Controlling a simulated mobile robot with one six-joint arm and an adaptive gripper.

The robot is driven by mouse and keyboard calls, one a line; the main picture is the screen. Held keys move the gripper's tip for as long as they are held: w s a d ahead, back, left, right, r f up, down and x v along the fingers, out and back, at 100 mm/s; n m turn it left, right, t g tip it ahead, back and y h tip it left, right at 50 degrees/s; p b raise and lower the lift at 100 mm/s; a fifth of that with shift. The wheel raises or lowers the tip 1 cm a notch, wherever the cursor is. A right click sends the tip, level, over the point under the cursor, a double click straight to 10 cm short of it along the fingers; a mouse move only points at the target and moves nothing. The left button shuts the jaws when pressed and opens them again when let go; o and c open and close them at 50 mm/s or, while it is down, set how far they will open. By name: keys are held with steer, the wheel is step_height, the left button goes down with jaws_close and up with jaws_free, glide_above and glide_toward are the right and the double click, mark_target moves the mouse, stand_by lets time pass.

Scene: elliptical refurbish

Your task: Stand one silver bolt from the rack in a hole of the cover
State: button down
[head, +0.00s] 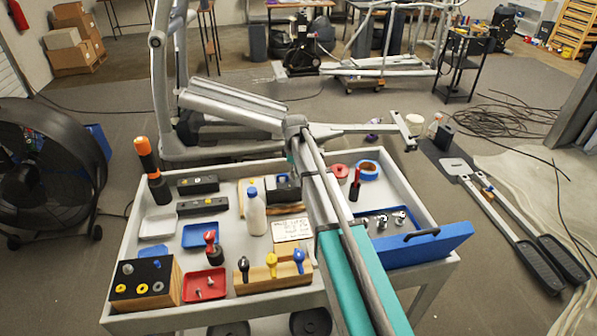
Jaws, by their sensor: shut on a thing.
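Small silver pieces (382,222) that look like bolts stand in a row by the open blue drawer (455,237), at the right of the cart. My arm hides the left part of this area, so I cannot see all of the rack. I cannot tell for sure which thing is the cover. A wooden block with a dark top (145,284) stands at the cart's front left and bears several small round parts. My teal and grey arm reaches from the bottom right up across the cart. My gripper does not show clearly, and what it holds is hidden.
The grey cart (412,190) also holds a white bottle (255,212), a wooden holder with knobs (272,266), a red tray (204,285), a blue tray (205,235) and an orange-handled tool (151,168). An elliptical machine (165,100) stands behind. A fan (45,165) is at left.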

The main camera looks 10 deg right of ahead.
steer(key=shift+f, duration=0.25)
stand_by(0.5)
steer(key=c, duration=0.5)
jaws_free()
steer(key=shift+c, duration=0.2)
